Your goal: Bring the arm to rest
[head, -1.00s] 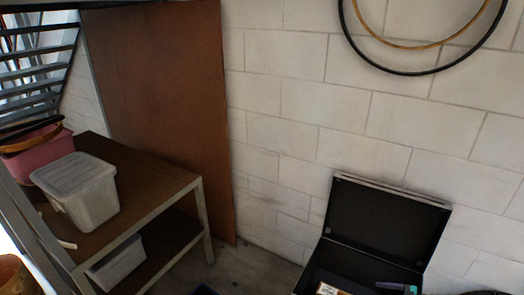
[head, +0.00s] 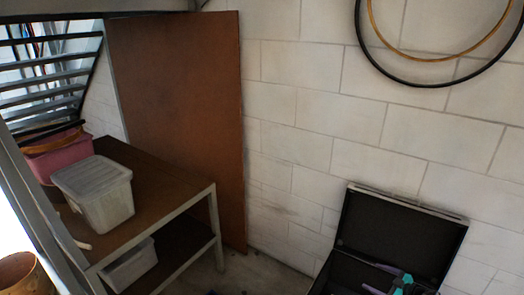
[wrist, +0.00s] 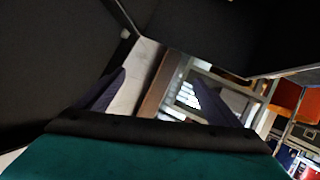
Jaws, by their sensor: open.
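My gripper (head: 370,278) shows at the bottom right of the head view, in front of the open black case (head: 400,238). Its teal body and dark purple fingers overlap the case's lower part. In the wrist view, my gripper (wrist: 160,95) has its two dark fingers spread wide apart. Nothing is held between them. The case's lower part is cut off by the bottom of the head view, so its contents are hidden.
A brown table (head: 160,190) at left carries a lidded white bin (head: 95,195) and a pink bin (head: 60,155). Another white bin (head: 130,265) is on its lower shelf. Hoops (head: 430,84) hang on the block wall. Bare floor (head: 255,270) lies between table and case.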

